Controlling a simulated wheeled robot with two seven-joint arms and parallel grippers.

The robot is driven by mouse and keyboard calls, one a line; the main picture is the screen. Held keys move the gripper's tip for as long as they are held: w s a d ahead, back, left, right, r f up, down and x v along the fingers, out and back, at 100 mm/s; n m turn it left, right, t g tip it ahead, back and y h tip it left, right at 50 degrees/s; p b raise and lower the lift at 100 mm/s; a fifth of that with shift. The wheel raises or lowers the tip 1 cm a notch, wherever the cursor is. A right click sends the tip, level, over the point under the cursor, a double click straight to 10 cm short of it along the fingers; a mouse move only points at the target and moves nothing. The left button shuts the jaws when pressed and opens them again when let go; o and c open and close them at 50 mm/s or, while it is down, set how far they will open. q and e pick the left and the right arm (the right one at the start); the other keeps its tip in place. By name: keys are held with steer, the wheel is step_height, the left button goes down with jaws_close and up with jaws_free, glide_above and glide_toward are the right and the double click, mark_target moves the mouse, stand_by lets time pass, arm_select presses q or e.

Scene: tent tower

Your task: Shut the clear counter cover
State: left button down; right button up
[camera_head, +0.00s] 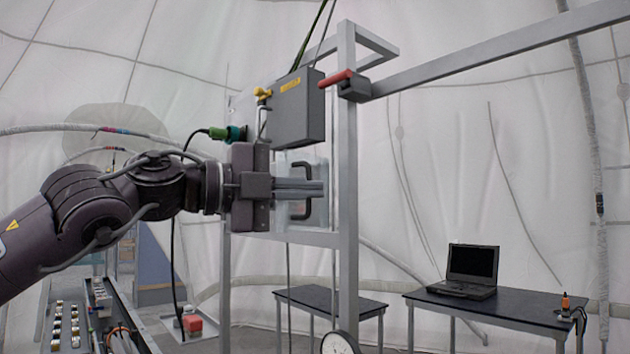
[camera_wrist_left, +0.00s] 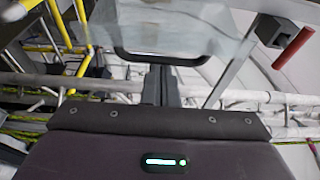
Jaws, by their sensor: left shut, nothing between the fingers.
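The clear cover (camera_head: 284,218) is a see-through panel at the frame beneath the grey box. It carries a dark bracket-shaped handle (camera_head: 308,209). My left gripper (camera_head: 322,187) is shut and empty, its fingers pointing right across the middle of the handle and hiding part of it. In the left wrist view the cover (camera_wrist_left: 185,25) spans the top, with the handle (camera_wrist_left: 160,60) just past the tips of my shut fingers (camera_wrist_left: 160,70). I cannot tell whether they touch, or how far open the cover stands. My right gripper is not in view.
A grey box (camera_head: 297,110) hangs on the metal frame (camera_head: 347,240) above my gripper. A red lever (camera_head: 335,78) sits on the frame's post. A green plug (camera_head: 218,133) is close above my wrist. A laptop (camera_head: 472,265) stands on a dark table (camera_head: 490,308) at right.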

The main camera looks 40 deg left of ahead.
arm_select(q)
steer(key=shift+w+a, duration=0.1)
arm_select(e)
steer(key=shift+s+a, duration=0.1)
arm_select(q)
steer(key=shift+s+a+h, duration=0.15)
steer(key=shift+s+h, duration=0.05)
steer(key=shift+h, duration=0.3)
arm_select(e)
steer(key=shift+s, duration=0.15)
